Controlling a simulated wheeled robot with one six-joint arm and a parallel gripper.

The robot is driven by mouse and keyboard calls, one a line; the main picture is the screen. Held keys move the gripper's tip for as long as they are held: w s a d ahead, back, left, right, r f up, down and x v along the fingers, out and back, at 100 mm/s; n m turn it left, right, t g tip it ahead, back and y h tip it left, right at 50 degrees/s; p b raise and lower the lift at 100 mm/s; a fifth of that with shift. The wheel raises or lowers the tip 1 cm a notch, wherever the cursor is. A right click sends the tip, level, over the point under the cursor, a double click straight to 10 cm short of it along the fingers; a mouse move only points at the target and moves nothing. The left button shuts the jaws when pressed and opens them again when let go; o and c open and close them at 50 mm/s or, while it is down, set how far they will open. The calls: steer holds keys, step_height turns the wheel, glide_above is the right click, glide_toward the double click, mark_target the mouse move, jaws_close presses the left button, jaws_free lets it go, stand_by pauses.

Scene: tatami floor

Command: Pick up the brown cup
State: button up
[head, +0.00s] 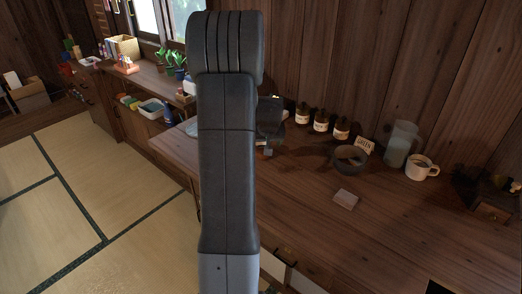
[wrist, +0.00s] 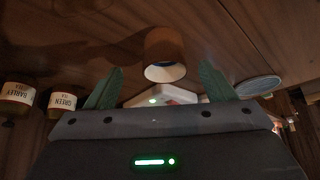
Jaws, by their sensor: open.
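The brown cup (wrist: 164,48) shows in the wrist view with its pale inside towards me. It appears in the gap between the two green fingers of my gripper (wrist: 160,85), beyond their tips, and I see no contact. My gripper is open and empty. In the head view my gripper (head: 268,147) shows only partly, behind my own arm, over the left part of the wooden counter (head: 400,230). I cannot make out the brown cup in the head view; my arm covers that area.
Labelled jars (head: 321,121) stand along the wall, with a dark bowl (head: 350,157), a pitcher (head: 400,143) and a white mug (head: 420,169) to their right. A small block (head: 346,199) lies in front. In the wrist view, a white device (wrist: 165,96) and a round dish (wrist: 258,86) are near.

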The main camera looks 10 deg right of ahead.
mark_target(264, 145)
steer(key=x, duration=0.2)
steer(key=shift+w+f, duration=0.2)
steer(key=shift+w, duration=0.2)
steer(key=shift+w+f, duration=0.1)
steer(key=shift+f, duration=0.25)
steer(key=shift+w+r+p+x, duration=0.1)
steer(key=shift+w+p+x, duration=0.1)
steer(key=shift+x, duration=0.65)
steer(key=shift+w+r+p+x, duration=0.1)
steer(key=shift+p+x, duration=0.1)
steer(key=shift+x, duration=0.7)
steer(key=shift+w+p+x, duration=0.1)
steer(key=shift+p+x, duration=0.1)
steer(key=shift+x, duration=0.65)
steer(key=shift+a, duration=0.2)
steer(key=shift+c, duration=0.3)
steer(key=c, duration=1.1)
steer(key=shift+r, duration=0.1)
steer(key=shift+c, duration=0.2)
